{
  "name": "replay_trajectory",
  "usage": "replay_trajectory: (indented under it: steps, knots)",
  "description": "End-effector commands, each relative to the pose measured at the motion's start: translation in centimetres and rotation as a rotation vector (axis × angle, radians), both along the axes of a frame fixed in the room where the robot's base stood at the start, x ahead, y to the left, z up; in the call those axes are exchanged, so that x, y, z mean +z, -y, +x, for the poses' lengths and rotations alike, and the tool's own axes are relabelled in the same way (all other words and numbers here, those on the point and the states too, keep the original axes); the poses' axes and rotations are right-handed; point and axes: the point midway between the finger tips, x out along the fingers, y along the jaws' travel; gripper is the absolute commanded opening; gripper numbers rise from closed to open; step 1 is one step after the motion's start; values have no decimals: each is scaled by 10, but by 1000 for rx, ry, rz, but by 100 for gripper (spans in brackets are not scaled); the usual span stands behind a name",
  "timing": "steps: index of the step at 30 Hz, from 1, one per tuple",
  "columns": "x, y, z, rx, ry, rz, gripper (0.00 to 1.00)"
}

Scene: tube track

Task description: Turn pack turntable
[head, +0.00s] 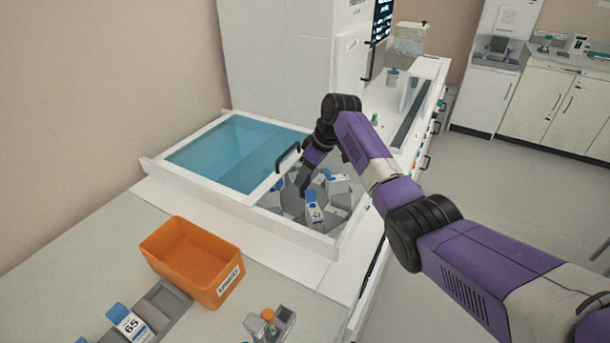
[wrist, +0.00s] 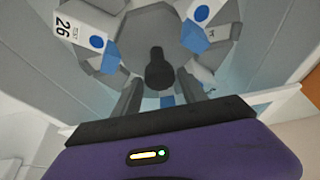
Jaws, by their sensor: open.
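The pack turntable is a grey disc (head: 291,201) inside the open part of the white machine's bay. It carries several grey-and-white packs with blue caps. One pack marked 47 (head: 315,212) faces the front. In the wrist view a black knob (wrist: 158,70) rises from the middle of the turntable (wrist: 172,42). A pack marked 26 (wrist: 82,34) is at upper left, and another pack (wrist: 205,22) is at upper right. My gripper (wrist: 160,92) is open, with one finger on each side of the knob in the picture. I cannot tell whether they touch it. In the head view my gripper (head: 304,188) reaches down over the turntable.
A blue see-through lid (head: 225,150) with a black handle (head: 288,156) covers the bay's left part. The bay's white rim surrounds the turntable. An orange bin (head: 190,262), a grey rack with a pack marked 65 (head: 128,322) and a small holder (head: 270,325) stand on the front counter.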

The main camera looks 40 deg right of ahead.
Motion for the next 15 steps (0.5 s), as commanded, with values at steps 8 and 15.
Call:
replay_trajectory:
  steps: [8, 15]
  knots:
    - [41, 6, -16, 1, 4, -2, 50]
    - [63, 9, -24, 0, 1, -1, 50]
